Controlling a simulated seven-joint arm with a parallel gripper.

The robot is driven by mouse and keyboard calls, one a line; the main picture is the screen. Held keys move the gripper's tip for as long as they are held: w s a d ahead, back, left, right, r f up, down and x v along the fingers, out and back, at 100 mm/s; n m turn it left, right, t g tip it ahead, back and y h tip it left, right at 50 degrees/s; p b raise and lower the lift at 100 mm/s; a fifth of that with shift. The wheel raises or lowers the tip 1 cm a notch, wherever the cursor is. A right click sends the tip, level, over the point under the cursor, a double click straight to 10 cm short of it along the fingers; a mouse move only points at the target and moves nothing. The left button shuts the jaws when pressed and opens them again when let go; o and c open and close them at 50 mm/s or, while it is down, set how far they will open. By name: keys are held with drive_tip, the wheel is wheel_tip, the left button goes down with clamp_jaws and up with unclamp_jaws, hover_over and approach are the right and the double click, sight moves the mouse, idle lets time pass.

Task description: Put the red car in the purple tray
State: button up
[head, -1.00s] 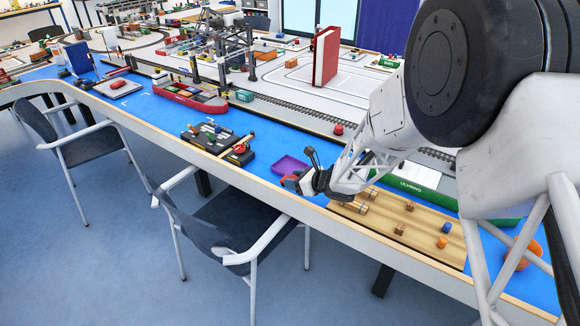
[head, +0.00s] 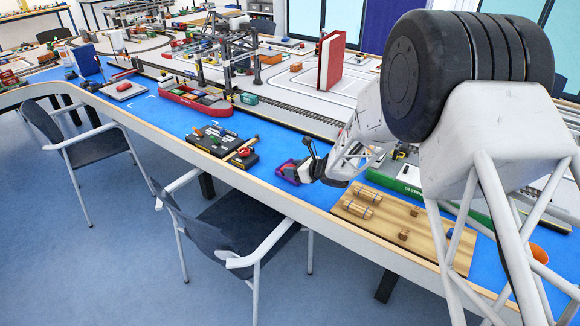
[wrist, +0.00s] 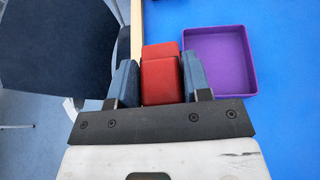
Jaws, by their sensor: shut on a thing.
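The red car (wrist: 160,75) is held between the two blue fingers of my gripper (wrist: 161,85) in the wrist view. The purple tray (wrist: 250,62) lies on the blue table top, just right of the car in that view, and its visible floor is empty. In the head view my gripper (head: 297,174) is at the purple tray (head: 283,168) and partly hides it. The head view does not show clearly how high the car is above the table.
A black board with small tools (head: 222,142) lies left of the tray. A wooden board with pegs (head: 405,222) lies to the right. The table's front edge (wrist: 137,30) runs close by the car, with a dark chair (head: 225,225) beyond it.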

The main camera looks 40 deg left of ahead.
drive_tip(key=shift+w+a+f, duration=0.15)
drive_tip(key=shift+w+a, duration=1)
drive_tip(key=shift+w+a+f, duration=0.15)
drive_tip(key=shift+w+a, duration=0.95)
drive_tip(key=shift+w+a, duration=0.2)
drive_tip(key=shift+a+f, duration=0.1)
drive_tip(key=shift+f, duration=1.7)
drive_tip(key=shift+f, duration=0.35)
drive_tip(key=o, duration=1)
drive_tip(key=shift+w+r, duration=0.1)
drive_tip(key=shift+r, duration=0.3)
drive_tip(key=shift+v, duration=6)
